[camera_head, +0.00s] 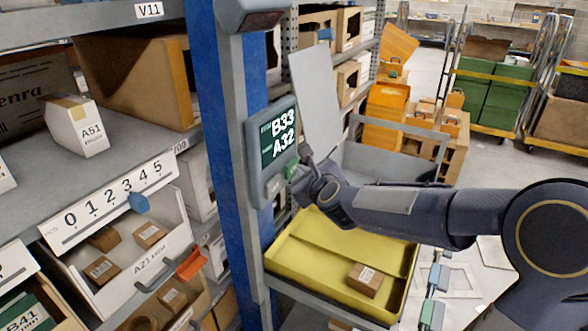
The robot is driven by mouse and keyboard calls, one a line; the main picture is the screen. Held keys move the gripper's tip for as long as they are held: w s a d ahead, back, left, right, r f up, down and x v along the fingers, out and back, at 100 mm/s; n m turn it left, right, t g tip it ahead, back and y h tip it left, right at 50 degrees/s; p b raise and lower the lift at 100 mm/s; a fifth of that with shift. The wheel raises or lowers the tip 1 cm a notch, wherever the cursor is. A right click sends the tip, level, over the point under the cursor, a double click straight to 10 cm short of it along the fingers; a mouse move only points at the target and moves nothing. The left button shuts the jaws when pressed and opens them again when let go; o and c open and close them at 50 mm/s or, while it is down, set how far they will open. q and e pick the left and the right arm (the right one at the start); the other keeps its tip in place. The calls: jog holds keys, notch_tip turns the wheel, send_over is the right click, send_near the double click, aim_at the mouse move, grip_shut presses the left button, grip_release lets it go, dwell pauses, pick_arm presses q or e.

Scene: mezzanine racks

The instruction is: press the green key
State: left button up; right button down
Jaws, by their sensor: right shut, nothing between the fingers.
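The green key (291,168) is at the lower right of a grey terminal (256,150) fixed to the blue rack post. The terminal's dark green screen reads B33 and A32. My right gripper (304,162) is shut and empty, with its tips right beside the key. The gripper partly covers the key's right side, and I cannot tell whether they touch. My left gripper is not in view.
A yellow tray (283,259) with a small brown box (366,279) lies below my right arm. The blue post (213,90) and a grey upright panel (317,98) stand close by. Shelves with cartons and bins fill the left.

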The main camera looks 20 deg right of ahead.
jog(key=shift+w+a, duration=0.3)
dwell(0.5)
jog(key=shift+d, duration=0.1)
jog(key=shift+s+d+b, duration=0.4)
jog(key=shift+s+d, duration=0.1)
jog(key=shift+s, duration=0.15)
jog(key=shift+d, duration=0.1)
jog(key=shift+s+d+b, duration=1.05)
jog(key=shift+s+d, duration=0.55)
jog(key=shift+s, duration=0.3)
